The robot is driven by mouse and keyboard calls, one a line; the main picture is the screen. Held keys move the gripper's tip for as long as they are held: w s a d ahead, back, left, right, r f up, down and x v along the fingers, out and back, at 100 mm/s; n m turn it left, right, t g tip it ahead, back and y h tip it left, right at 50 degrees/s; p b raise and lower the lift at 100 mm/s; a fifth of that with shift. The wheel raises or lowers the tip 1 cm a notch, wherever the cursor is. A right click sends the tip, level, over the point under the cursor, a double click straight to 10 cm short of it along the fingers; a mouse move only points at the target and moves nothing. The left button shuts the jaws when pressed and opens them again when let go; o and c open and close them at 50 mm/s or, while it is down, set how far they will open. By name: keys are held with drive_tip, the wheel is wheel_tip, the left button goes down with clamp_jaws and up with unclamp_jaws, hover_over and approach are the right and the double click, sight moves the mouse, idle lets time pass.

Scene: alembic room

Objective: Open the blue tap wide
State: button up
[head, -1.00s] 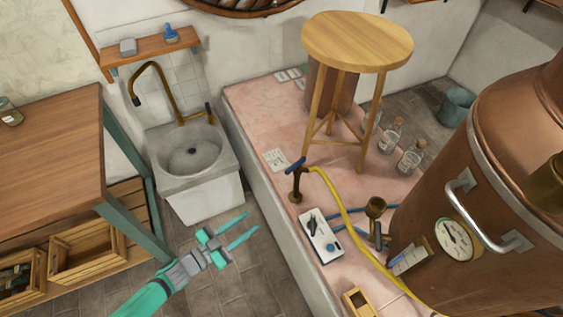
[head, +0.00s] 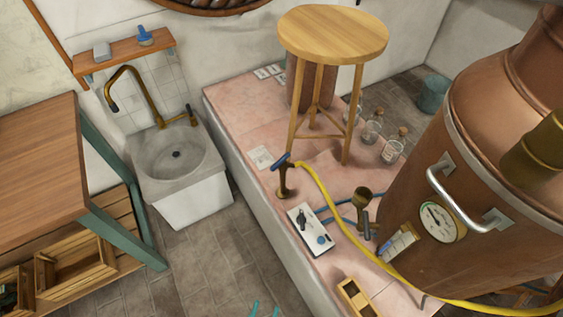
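The blue tap (head: 282,161) has a blue lever handle on top of a short dark brown standpipe (head: 286,182). It stands near the left edge of the pink tiled platform, and a yellow hose (head: 322,195) runs from it to the right. The handle lies slantwise across the top of the pipe. Only the teal fingertips of my gripper (head: 265,310) show, at the bottom edge of the head view. They are apart with nothing seen between them, well below the tap in the picture. The rest of my gripper is out of view.
A white box with a dark switch (head: 310,230) and a brass funnel-like fitting (head: 362,199) sit near the tap. A wooden stool (head: 333,35) stands behind it. A copper still (head: 450,190) fills the right. The platform's raised edge (head: 262,225) borders clear floor (head: 205,260).

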drive_tip(key=d+r+n+y, duration=0.3)
drive_tip(key=d+r, duration=0.2)
drive_tip(key=r, duration=0.2)
drive_tip(key=shift+r+t, duration=0.15)
drive_tip(key=shift+t, duration=0.15)
drive_tip(key=shift+a, duration=0.1)
